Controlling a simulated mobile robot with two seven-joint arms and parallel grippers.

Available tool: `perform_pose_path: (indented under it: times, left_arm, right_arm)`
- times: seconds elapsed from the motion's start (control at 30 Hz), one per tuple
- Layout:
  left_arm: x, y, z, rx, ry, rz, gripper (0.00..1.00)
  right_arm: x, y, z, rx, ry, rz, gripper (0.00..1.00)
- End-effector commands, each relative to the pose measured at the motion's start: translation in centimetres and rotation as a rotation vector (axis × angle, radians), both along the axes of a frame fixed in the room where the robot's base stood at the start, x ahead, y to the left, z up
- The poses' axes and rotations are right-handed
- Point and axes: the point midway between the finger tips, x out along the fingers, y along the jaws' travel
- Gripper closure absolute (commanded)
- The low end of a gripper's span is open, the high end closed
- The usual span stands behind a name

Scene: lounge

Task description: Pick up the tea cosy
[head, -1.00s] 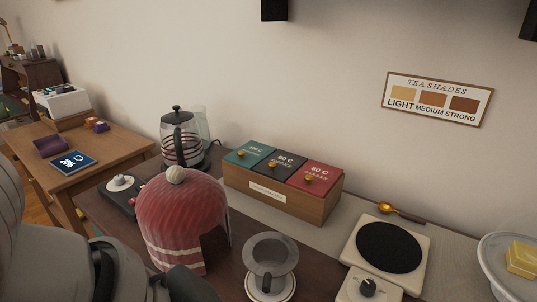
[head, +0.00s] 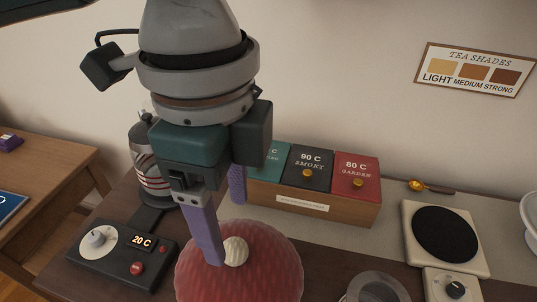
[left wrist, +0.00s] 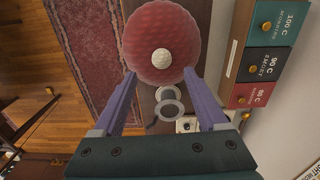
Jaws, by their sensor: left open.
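The tea cosy (head: 262,275) is a red knitted dome with a cream bobble (head: 236,251) on top, at the bottom of the head view. It also fills the top middle of the left wrist view (left wrist: 160,22). My left gripper (head: 228,232) points down over the cosy, its purple fingers open and apart. In the left wrist view the bobble lies between and just beyond the fingertips (left wrist: 159,74). I cannot tell whether a finger touches the cosy. The cosy's lower part is cut off in the head view. My right gripper is out of view.
A glass dripper (head: 378,288) and a hotplate (head: 444,235) are to the right.

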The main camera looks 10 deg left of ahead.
Motion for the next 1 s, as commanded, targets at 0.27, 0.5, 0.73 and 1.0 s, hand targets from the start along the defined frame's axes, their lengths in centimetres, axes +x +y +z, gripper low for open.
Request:
perform_pose_path:
  times: [0.27, 0.5, 0.73, 1.0]
  left_arm:
    - [0.0, 0.1, -2.9, 0.001, 0.002, 0.000, 0.24]
    - [0.2, 0.1, -6.2, -0.001, -0.001, -0.001, 0.24]
    - [0.2, 0.1, -6.5, -0.002, -0.003, -0.002, 0.24]
    - [0.2, 0.1, -6.4, -0.002, -0.003, -0.001, 0.53]
  right_arm:
    - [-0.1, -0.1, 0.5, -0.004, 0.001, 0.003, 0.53]
    - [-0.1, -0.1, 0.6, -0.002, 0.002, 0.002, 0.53]
    - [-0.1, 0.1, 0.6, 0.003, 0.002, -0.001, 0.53]
    - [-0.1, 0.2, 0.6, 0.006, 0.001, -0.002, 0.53]
